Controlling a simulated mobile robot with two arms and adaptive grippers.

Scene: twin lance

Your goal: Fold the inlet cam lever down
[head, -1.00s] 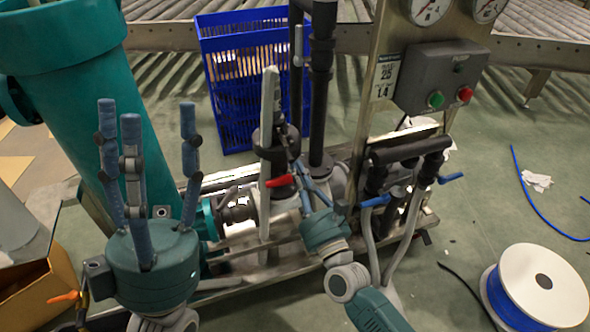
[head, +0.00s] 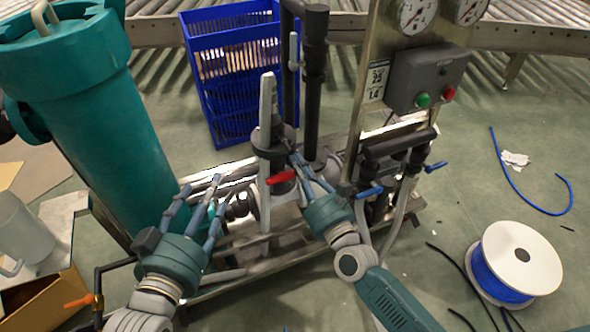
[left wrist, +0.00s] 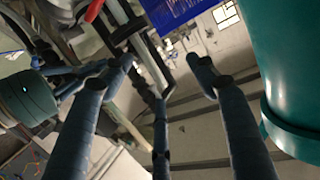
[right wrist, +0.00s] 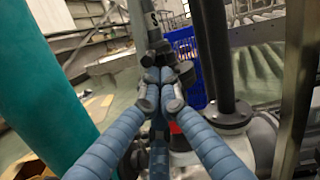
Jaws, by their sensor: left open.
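A pale grey upright lever (head: 267,100) stands on the dark pipe fitting (head: 270,140) in the middle of the skid; I cannot tell for sure if it is the inlet cam lever. A red handle (head: 280,178) sits just below it. My right gripper (head: 296,163) reaches to the right side of this fitting. In the right wrist view its fingertips (right wrist: 161,88) come together in front of the dark fitting; anything between them is hidden. My left gripper (head: 203,190) is open and empty beside the teal vessel (head: 110,130), fingers pointing toward the skid; its spread fingers fill the left wrist view (left wrist: 160,80).
A blue crate (head: 232,75) stands behind the skid. A gauge panel with a grey button box (head: 428,78) rises at the right. Blue-handled valves (head: 368,192) are below it. A cable spool (head: 515,262) and an open cardboard box (head: 40,305) are on the floor.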

